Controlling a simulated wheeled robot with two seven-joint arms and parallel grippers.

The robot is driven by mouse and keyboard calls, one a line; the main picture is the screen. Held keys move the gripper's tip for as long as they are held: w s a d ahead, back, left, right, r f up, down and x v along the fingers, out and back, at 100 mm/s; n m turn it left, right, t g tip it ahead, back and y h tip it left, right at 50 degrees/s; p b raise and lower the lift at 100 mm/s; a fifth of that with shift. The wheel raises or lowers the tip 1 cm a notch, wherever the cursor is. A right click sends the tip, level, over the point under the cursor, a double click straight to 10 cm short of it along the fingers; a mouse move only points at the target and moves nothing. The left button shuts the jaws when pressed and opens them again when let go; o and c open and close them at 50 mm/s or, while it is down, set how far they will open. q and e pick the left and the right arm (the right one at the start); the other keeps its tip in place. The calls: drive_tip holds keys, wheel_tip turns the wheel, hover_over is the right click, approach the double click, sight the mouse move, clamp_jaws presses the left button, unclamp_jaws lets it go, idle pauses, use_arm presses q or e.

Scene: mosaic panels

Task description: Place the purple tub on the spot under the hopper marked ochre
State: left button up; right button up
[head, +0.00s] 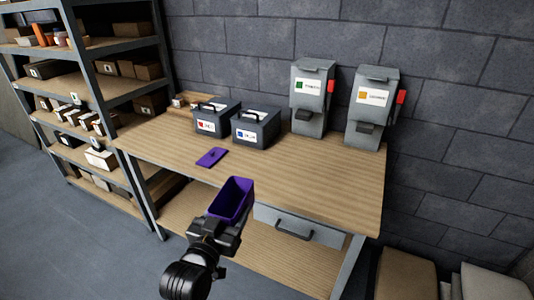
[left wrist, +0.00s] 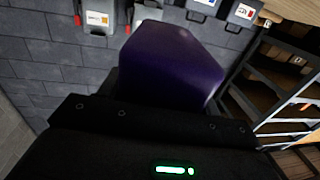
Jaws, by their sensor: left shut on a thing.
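My left gripper (head: 222,226) is shut on the purple tub (head: 233,197) and holds it in front of the bench's front edge. The tub is open at the top and looks empty; it also fills the middle of the left wrist view (left wrist: 172,65). The hopper with the orange-yellow label (head: 374,108) stands at the right back of the bench, against the wall. Its label also shows in the left wrist view (left wrist: 97,19). The bench spot below its spout looks bare. A purple lid (head: 212,157) lies flat on the bench. My right gripper is out of view.
A hopper with a green label (head: 312,97) stands left of the orange one. Two grey boxes with handles, one red-labelled (head: 213,119) and one blue-labelled (head: 256,128), stand at the back. The bench top (head: 310,180) is clear at its front right. Shelving (head: 90,90) stands at left.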

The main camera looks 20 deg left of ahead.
use_arm(q)
drive_tip(key=w+a+f+h, duration=0.1)
drive_tip(key=w+a+f, duration=0.2)
drive_tip(key=a+f, duration=0.4)
drive_tip(key=w+a+f+m+h, duration=0.1)
drive_tip(key=w+a+f, duration=0.1)
drive_tip(key=a+f, duration=0.5)
drive_tip(key=shift+w+a+f+p, duration=0.3)
drive_tip(key=shift+w+a+p, duration=0.1)
drive_tip(key=shift+a, duration=0.1)
